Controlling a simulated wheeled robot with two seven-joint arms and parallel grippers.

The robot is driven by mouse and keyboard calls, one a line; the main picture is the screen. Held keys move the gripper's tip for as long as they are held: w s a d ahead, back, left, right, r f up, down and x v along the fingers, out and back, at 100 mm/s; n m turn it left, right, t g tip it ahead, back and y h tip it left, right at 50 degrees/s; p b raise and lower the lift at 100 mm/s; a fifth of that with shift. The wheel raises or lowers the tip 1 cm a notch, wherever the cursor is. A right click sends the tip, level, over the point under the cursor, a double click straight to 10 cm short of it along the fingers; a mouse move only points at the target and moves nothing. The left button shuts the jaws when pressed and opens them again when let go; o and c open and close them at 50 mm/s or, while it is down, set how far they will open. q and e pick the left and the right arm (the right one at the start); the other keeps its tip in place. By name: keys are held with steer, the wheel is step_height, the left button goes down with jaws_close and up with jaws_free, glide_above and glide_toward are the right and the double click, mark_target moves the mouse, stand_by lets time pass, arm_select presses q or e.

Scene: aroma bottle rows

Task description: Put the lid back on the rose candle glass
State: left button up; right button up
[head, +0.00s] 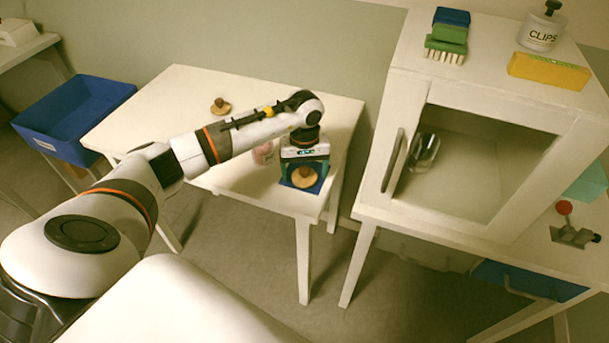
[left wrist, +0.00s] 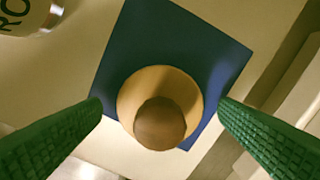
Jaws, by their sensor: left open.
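A round tan wooden lid with a brown knob (head: 304,180) lies on a blue square mat (head: 313,189) near the table's right front corner. In the left wrist view the lid (left wrist: 160,95) is between the two green fingers, with gaps at both sides. My left gripper (head: 304,168) is open above it, pointing down. The rose candle glass (head: 263,152) stands to the left of the gripper, partly hidden by my arm. Its side with the letters "RO" shows at the top left of the left wrist view (left wrist: 25,14). My right gripper is out of view.
A second wooden lid (head: 220,107) is further back on the white table (head: 180,95). A blue bin (head: 75,115) is at the left. A white cabinet (head: 480,120), with a scoop (head: 424,150) behind its door, stands right of the table across a gap.

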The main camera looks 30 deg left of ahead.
mark_target(304, 169)
arm_select(q)
steer(key=c, duration=1)
steer(key=shift+c, duration=0.2)
step_height(304, 169, up, 10)
steer(key=shift+b, duration=0.75)
